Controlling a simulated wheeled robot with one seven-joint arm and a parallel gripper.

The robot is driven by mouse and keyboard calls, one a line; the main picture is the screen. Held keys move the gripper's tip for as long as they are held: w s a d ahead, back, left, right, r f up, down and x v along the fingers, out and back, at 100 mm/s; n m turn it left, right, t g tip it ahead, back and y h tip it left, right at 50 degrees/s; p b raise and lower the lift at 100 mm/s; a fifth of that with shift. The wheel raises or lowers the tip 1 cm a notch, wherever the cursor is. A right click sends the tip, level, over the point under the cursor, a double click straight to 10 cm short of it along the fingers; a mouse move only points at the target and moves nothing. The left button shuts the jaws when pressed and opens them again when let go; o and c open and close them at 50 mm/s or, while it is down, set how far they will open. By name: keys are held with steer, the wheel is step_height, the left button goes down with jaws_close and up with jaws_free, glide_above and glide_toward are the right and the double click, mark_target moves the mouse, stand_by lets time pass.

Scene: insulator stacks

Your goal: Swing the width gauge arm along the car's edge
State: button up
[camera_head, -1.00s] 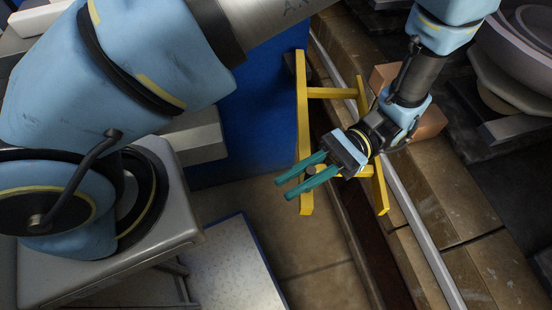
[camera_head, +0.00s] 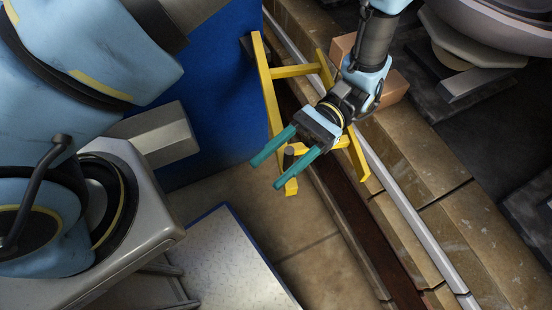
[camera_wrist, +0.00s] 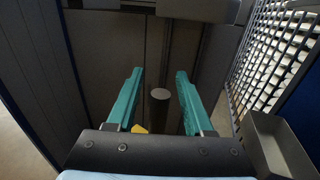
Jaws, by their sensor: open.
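The yellow frame, seemingly the width gauge arm (camera_head: 269,95), has long bars and cross bars and stands beside the brick edge of the car (camera_head: 400,150). A short dark upright post (camera_head: 289,155) rises near its near end. My gripper (camera_head: 267,170) is open, its two teal fingers on either side of the post. In the wrist view the post (camera_wrist: 160,98) stands between the fingers of my gripper (camera_wrist: 159,75), with gaps to both. A small yellow patch (camera_wrist: 140,129) shows by the left finger's base. Whether the post joins the frame is hidden.
A blue panel (camera_head: 215,90) stands left of the frame. A grey rail (camera_head: 400,205) runs along the brick edge. A pale blue-edged platform (camera_head: 230,265) lies at the bottom. Round insulator stacks (camera_head: 475,25) stand upper right. A grid panel (camera_wrist: 278,50) is at right in the wrist view.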

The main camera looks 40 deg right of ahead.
steer(key=shift+r, duration=0.1)
step_height(320, 180, up, 10)
steer(key=b, duration=0.2)
stand_by(0.3)
steer(key=shift+c, duration=0.4)
